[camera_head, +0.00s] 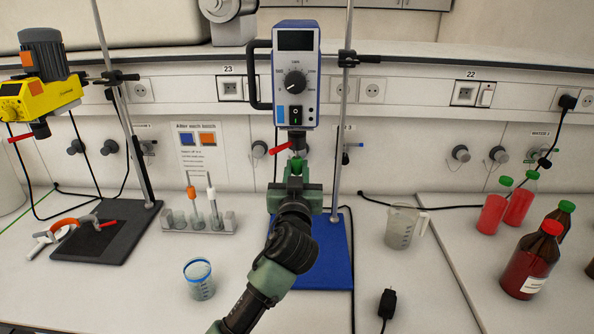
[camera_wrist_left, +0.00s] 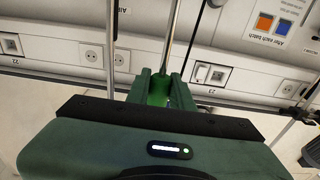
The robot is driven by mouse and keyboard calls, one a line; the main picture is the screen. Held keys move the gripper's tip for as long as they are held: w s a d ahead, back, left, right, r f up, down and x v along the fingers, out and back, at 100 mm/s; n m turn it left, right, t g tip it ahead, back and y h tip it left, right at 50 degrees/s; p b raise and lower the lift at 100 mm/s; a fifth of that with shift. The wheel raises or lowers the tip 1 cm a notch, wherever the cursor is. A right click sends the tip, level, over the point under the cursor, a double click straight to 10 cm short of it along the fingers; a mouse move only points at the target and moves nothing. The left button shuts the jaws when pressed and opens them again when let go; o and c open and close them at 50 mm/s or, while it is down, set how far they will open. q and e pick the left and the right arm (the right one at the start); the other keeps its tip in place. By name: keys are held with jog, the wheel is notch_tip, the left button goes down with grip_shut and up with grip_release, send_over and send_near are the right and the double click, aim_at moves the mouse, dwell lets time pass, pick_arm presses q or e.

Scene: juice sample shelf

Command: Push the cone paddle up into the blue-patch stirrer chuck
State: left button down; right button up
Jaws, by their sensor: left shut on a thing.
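The stirrer (camera_head: 296,75) with the blue patch (camera_head: 279,115) hangs on a stand at the middle of the head view. Its dark chuck (camera_head: 297,140), with a red lever (camera_head: 280,148), points down. My left gripper (camera_head: 296,172) is directly below the chuck and shut on the cone paddle (camera_wrist_left: 157,90). In the left wrist view, a green part of the paddle sits between the fingers, and a thin metal shaft (camera_wrist_left: 168,40) runs from it. Fingers and arm hide much of the paddle. I cannot tell whether the shaft is inside the chuck. My right gripper is not in view.
A blue stand base (camera_head: 327,265) lies below. A yellow stirrer (camera_head: 38,98) stands left, with a paddle rack (camera_head: 225,226) beside it. A beaker (camera_head: 199,280), a plastic jug (camera_head: 402,228) and red bottles (camera_head: 532,262) stand on the bench. The stand rod (camera_head: 341,150) is close right of my gripper.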

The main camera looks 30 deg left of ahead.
pick_arm(q)
jog(key=shift+r, duration=0.1)
jog(key=c, duration=1.1)
grip_release()
jog(key=shift+c, duration=0.2)
jog(key=shift+s+d+f+b, duration=0.25)
jog(key=shift+s+b, duration=0.05)
jog(key=shift+s, duration=0.05)
jog(key=b+v, duration=0.2)
jog(key=v, duration=0.5)
jog(key=shift+r, duration=0.1)
